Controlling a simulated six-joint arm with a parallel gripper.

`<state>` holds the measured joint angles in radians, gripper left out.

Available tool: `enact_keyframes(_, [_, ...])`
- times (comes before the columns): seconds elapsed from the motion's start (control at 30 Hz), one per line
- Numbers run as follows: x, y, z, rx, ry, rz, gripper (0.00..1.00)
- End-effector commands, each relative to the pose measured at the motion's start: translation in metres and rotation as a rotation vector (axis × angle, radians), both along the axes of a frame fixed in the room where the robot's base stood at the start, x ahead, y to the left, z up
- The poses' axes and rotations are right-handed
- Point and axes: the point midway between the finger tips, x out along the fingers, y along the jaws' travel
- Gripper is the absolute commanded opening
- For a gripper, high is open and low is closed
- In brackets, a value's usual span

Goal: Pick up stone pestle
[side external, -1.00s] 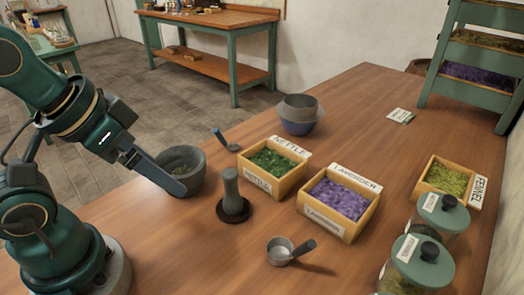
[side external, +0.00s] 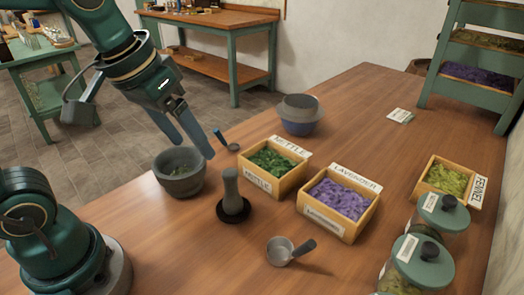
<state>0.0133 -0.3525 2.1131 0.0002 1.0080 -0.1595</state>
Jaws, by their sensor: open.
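The stone pestle (side external: 231,188) is grey and stands upright on a small dark round base (side external: 234,210) on the wooden table. My gripper (side external: 199,146) is open and empty, above and behind the pestle to its left, with its fingers pointing down and to the right. Its fingertips appear just over the far right rim of the grey stone mortar (side external: 180,185), which holds some green herbs. The gripper and pestle are apart.
A nettle box (side external: 272,187) and a lavender box (side external: 322,224) stand right of the pestle. A metal scoop (side external: 279,251) lies in front. A small dark-handled spoon (side external: 232,147) and stacked bowls (side external: 299,115) are behind. Lidded jars (side external: 418,262) stand at front right.

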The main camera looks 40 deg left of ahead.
Motion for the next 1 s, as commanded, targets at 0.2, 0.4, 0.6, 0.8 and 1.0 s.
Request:
enact_keyframes(0.2, [0.043,-0.004,-0.025,-0.014,0.156,0.041,0.77])
enact_keyframes(0.4, [0.067,-0.008,-0.061,-0.012,0.283,0.054,0.77])
enact_keyframes(0.6, [0.069,-0.010,-0.086,-0.005,0.360,0.049,0.77])
enact_keyframes(0.8, [0.067,-0.010,-0.105,-0.004,0.378,0.047,0.77])
enact_keyframes(1.0, [0.067,-0.010,-0.130,-0.004,0.378,0.047,0.77])
